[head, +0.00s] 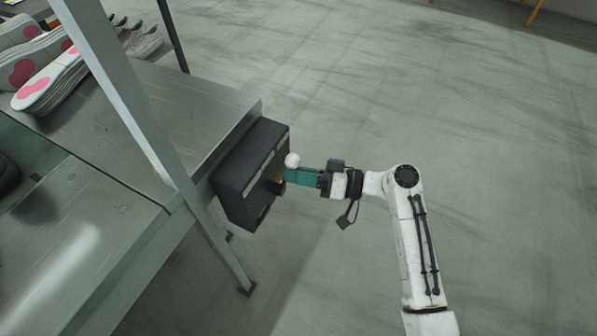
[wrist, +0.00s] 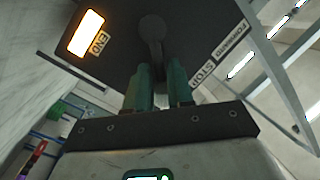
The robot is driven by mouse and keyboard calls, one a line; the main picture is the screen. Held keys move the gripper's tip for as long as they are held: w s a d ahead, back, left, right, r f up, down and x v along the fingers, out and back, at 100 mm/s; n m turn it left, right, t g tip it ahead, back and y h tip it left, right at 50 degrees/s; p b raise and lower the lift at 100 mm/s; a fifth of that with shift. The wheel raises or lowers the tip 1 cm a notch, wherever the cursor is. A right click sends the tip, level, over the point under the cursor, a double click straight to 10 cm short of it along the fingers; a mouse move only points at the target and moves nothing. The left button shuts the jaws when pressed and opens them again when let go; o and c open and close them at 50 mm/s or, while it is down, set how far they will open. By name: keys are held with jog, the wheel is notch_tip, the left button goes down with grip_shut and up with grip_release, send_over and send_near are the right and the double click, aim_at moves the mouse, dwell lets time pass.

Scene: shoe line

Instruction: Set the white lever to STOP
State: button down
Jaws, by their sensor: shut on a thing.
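The lever's round white knob (head: 292,160) stands out from a black control box (head: 245,172) fixed to the side of a metal table. My gripper (head: 287,175) reaches it from the right, and its green fingers are shut on the lever just beside the knob. In the wrist view the lever (wrist: 153,42) looks dark and runs down between the green fingers of my gripper (wrist: 158,82). The STOP label (wrist: 203,72) is to the right of the fingers, with the FORWARD label (wrist: 233,39) beyond it. I cannot tell which label the lever points at.
A bright lamp (wrist: 86,32) and an END label (wrist: 99,42) are on the panel's left. Shoes (head: 60,75) lie on the metal table (head: 190,95). A slanted metal post (head: 125,90) stands left of the box. The floor (head: 430,90) to the right is clear.

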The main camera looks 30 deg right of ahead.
jog(key=shift+w+d+r, duration=0.1)
jog(key=shift+w+r, duration=0.05)
jog(key=shift+r, duration=0.2)
jog(key=n, duration=0.1)
jog(key=n+b, duration=0.1)
jog(key=shift+s+a+r+n+h, duration=0.25)
jog(key=shift+a+r+n+h, duration=0.05)
jog(key=shift+a+r+n, duration=0.1)
jog(key=shift+s+a+r+n+h+b, duration=0.1)
jog(key=shift+s+a+n+h+b, duration=0.15)
jog(key=shift+n+b, duration=0.35)
jog(key=shift+s+a+r+n+h+b, duration=0.2)
jog(key=shift+a+n+b, duration=0.15)
jog(key=shift+n, duration=0.45)
jog(key=shift+s+a+r+n+h+b, duration=0.15)
jog(key=shift+a+n+h+b, duration=0.1)
jog(key=shift+n+b, duration=0.35)
jog(key=c, duration=1.3)
grip_release()
jog(key=o, duration=0.4)
jog(key=shift+s+f, duration=0.1)
jog(key=shift+f, duration=0.05)
jog(key=shift+c, duration=0.2)
jog(key=shift+f, duration=0.1)
jog(key=shift+s, duration=0.1)
jog(key=p+v, duration=0.2)
jog(key=v, duration=0.8)
jog(key=shift+s+d+r, duration=0.2)
jog(key=shift+d, duration=0.05)
